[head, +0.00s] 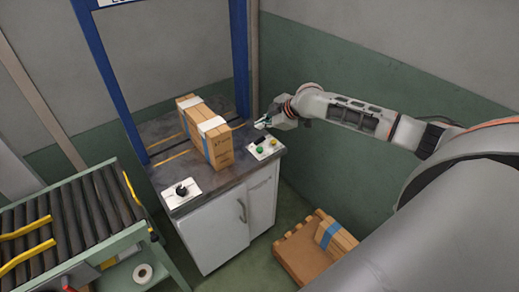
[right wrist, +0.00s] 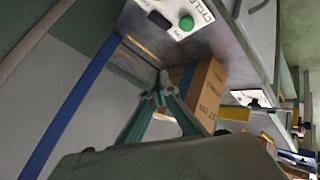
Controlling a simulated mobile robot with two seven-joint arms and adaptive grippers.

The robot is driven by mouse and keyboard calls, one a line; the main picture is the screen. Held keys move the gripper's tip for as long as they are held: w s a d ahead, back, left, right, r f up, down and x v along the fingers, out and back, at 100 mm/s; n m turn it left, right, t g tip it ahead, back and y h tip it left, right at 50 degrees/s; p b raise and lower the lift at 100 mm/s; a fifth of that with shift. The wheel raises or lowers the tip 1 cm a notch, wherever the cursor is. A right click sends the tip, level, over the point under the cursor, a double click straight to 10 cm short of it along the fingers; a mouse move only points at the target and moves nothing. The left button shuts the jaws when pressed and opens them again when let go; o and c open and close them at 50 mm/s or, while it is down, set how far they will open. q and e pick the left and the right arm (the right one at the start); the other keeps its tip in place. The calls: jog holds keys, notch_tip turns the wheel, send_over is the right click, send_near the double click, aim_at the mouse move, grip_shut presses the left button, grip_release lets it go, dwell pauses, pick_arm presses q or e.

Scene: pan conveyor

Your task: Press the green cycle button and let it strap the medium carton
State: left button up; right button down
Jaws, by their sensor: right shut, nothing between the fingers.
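The medium carton (head: 218,145) stands upright on the dark machine top, under the blue strapping arch (head: 240,60). Pale bands cross its top. The white control panel (head: 269,155) sits at the machine top's right corner with the green cycle button (head: 259,149) on it. In the right wrist view the green button (right wrist: 186,23) is beside the word CYCLE, with a dark button next to it, and the carton (right wrist: 208,90) is beyond my fingers. My right gripper (head: 262,123) is shut and empty, behind and above the panel, apart from the button. My left gripper is out of view.
A roller conveyor (head: 85,215) with yellow rails stands at the left. A white box with a black knob (head: 181,190) sits on the machine's front left corner. A pallet (head: 298,255) with a blue-banded carton (head: 335,238) lies on the floor at the right.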

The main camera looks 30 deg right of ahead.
jog(key=b, duration=0.6)
send_over(261, 150)
notch_tip(261, 150, down, 7)
jog(key=shift+w+f, duration=0.1)
jog(key=shift+f, duration=0.75)
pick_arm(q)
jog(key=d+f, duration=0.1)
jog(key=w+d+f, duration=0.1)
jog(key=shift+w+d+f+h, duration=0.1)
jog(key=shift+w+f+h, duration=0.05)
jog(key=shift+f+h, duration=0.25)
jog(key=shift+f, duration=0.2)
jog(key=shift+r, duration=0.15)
pick_arm(e)
jog(key=shift+f, duration=0.15)
